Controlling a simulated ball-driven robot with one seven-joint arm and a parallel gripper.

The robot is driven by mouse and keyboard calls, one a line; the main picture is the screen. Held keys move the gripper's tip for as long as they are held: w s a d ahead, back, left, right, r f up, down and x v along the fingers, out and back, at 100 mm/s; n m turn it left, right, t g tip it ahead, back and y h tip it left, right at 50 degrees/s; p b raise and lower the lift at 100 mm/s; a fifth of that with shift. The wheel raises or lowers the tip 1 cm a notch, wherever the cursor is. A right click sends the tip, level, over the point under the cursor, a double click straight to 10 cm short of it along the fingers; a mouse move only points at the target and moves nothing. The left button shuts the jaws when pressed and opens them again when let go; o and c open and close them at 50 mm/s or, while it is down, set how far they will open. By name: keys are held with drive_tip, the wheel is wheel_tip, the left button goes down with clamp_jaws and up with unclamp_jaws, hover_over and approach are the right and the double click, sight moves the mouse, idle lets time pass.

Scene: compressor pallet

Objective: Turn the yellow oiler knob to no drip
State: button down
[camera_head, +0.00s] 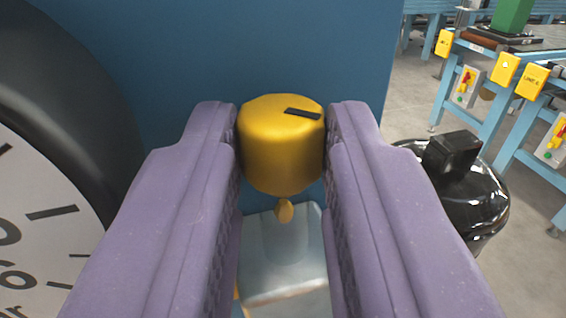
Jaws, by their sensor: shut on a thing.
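The yellow oiler knob (278,150) is in the middle of the head camera view, in front of a dark blue panel. It has a black mark on its top that points to the right and slightly toward me. My gripper (282,125) has purple fingers, one on each side of the knob, and is shut on it. A small yellow drop-shaped piece (285,211) shows just below the knob. Under it is a pale, see-through oiler bowl (283,255), partly hidden by the fingers.
A large round gauge (35,215) with a black rim is close on the left. A glossy black tank (465,190) stands on the right. Blue conveyor frames (480,100) with yellow boxes are farther back, over open grey floor. The blue panel (170,60) closes off the space behind the knob.

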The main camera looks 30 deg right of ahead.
drive_tip(key=shift+r, duration=0.1)
idle(0.3)
drive_tip(key=c, duration=0.9)
unclamp_jaws()
